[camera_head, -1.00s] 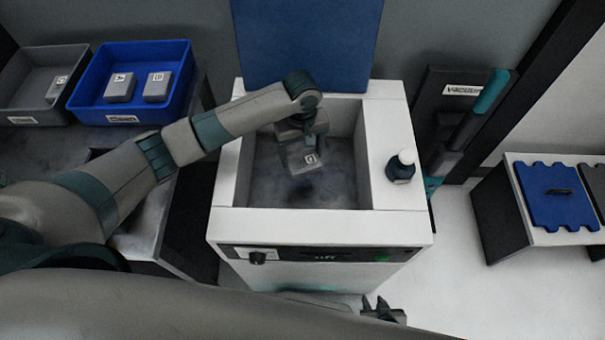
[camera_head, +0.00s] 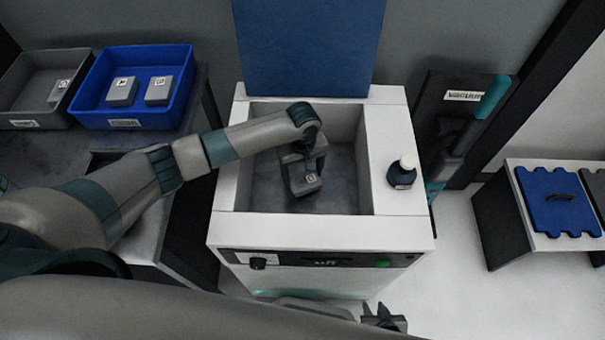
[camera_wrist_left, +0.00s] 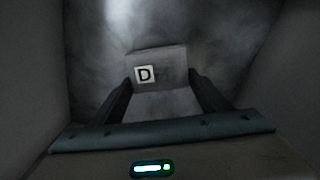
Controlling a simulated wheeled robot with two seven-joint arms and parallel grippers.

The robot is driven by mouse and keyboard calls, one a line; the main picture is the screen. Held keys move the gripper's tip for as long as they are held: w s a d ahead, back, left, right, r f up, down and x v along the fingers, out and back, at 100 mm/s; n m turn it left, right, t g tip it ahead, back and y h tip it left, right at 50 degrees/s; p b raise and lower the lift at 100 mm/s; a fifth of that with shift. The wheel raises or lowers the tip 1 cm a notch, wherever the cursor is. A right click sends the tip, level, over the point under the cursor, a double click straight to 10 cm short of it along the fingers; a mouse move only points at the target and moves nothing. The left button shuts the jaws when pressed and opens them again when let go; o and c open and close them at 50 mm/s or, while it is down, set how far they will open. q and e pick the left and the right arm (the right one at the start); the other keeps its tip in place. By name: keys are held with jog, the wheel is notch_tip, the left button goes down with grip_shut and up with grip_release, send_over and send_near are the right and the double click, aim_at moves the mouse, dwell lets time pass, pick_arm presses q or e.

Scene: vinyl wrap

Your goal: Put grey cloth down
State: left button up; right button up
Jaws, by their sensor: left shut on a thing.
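The grey cloth (camera_head: 305,184) is a small grey block with a white letter label, which reads D in the left wrist view (camera_wrist_left: 165,68). My left gripper (camera_head: 304,172) is shut on it, with one finger on each side of the cloth (camera_wrist_left: 160,85). It is inside the open basin of the white machine (camera_head: 310,228), over the dark grey floor. I cannot tell whether the cloth touches the floor. My right gripper (camera_head: 384,316) shows at the bottom edge, away from the machine, with its fingers apart and nothing seen between them.
A dark bottle with a white cap (camera_head: 402,172) stands on the basin's right rim. A blue lid (camera_head: 305,45) stands up behind. At the left, a blue bin (camera_head: 182,112) holds two grey blocks, and a grey bin (camera_head: 22,100) holds one. The basin walls surround my left gripper.

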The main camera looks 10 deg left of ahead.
aim_at(303, 176)
pick_arm(q)
jog(key=shift+f, duration=0.4)
jog(key=o, duration=1)
jog(key=shift+f, duration=0.1)
jog(key=shift+o, duration=0.2)
notch_tip(303, 176, up, 12)
